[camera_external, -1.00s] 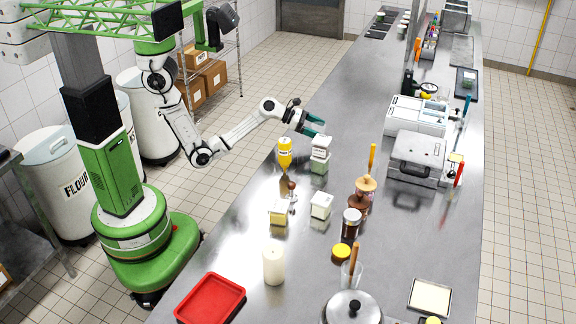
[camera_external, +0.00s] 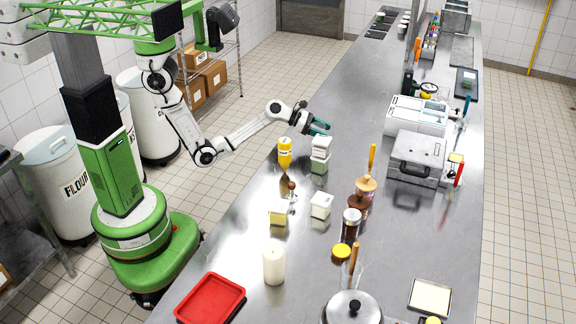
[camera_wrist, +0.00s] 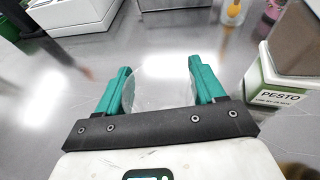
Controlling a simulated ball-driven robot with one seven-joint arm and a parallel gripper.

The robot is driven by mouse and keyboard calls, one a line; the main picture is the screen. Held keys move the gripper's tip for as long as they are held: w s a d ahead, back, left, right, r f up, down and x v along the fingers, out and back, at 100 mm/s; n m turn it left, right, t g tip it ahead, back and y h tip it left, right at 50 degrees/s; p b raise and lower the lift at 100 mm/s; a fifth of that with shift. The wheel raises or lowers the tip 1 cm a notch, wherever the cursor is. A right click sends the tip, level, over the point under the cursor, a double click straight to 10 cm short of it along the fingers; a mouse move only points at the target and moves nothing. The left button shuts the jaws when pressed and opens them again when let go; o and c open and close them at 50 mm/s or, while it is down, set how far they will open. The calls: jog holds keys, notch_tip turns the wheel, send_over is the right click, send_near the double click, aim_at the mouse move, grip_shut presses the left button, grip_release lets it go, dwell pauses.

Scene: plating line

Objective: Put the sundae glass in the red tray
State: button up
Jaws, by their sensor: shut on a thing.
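The red tray (camera_external: 211,298) lies empty at the near left end of the counter, far from my gripper.
A pot (camera_external: 352,308) is right of the tray. A pesto tub (camera_wrist: 272,82) is close to my right finger.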

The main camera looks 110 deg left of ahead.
grip_shut()
jog(key=shift+r, duration=0.1)
jog(key=shift+r, duration=0.55)
notch_tip(320, 180, up, 2)
jog(key=shift+s+r, duration=0.1)
jog(key=shift+r, duration=0.15)
jog(key=s+d+r, duration=0.5)
jog(key=s+r, duration=0.4)
jog(key=s, duration=0.4)
jog(key=shift+r+p, duration=0.15)
jog(key=shift+p, duration=0.3)
